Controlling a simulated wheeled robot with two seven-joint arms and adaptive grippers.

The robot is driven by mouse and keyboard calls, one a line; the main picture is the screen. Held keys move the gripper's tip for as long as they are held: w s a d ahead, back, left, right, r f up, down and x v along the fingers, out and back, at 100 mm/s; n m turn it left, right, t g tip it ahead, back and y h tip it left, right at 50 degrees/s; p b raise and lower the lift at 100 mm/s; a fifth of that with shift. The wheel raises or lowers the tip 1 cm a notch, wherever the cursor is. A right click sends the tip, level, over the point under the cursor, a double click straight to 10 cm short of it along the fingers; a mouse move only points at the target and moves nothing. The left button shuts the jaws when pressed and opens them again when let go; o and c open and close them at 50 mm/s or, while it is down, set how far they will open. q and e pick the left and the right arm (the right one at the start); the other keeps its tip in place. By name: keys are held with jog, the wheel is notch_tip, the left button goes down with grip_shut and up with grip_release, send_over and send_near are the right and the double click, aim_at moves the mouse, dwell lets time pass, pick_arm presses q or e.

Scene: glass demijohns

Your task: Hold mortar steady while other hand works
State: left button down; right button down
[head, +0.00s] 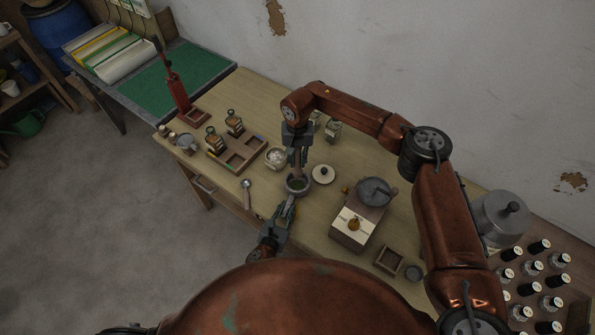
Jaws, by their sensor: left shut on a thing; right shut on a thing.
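The mortar (298,187), a small grey bowl with green matter inside, stands on the wooden table. My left gripper (290,203) reaches it from the near side and is shut on its near wall. My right gripper (297,164) points down from above and is shut on the pestle (297,174), a short brownish piece whose lower end goes into the mortar. The gripper hides most of the pestle. The mortar appears upright.
An open jar (276,157) with pale contents is left of the mortar; a round lid (323,174) lies right of it. A spoon (246,192), a divided wooden tray (237,153) and a hand grinder (366,200) stand nearby. Dark-capped bottles (533,267) fill the lower right.

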pick_arm(q)
jog(key=c, duration=1.7)
grip_release()
jog(key=v, duration=1.2)
